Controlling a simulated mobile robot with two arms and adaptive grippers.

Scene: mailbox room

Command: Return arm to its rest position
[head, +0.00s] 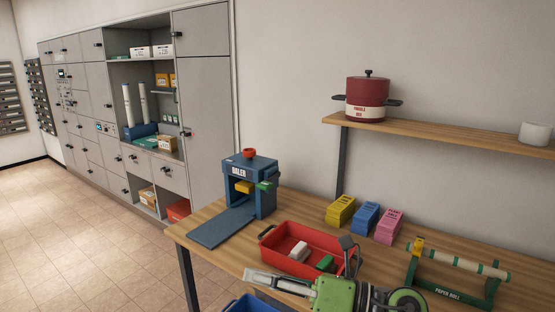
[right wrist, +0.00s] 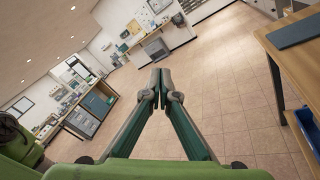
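My right arm reaches in at the bottom of the head view, over the front edge of the wooden table (head: 215,250). Its green-bodied right gripper (head: 250,275) points left, low in front of a red tray (head: 276,264). In the right wrist view the two long fingers of the right gripper (right wrist: 160,78) come together at their tips. Nothing shows between them, and open floor lies beyond. My left gripper is not in the head view.
The table bears a blue baler (head: 263,169), yellow, blue and pink stacks (head: 366,217) and a green paper roll holder (head: 452,288). The red tray holds a white and a green block. A blue bin (head: 250,304) is below. A shelf (head: 440,132) holds a red pot (head: 368,97). Floor (head: 85,225) at left is clear.

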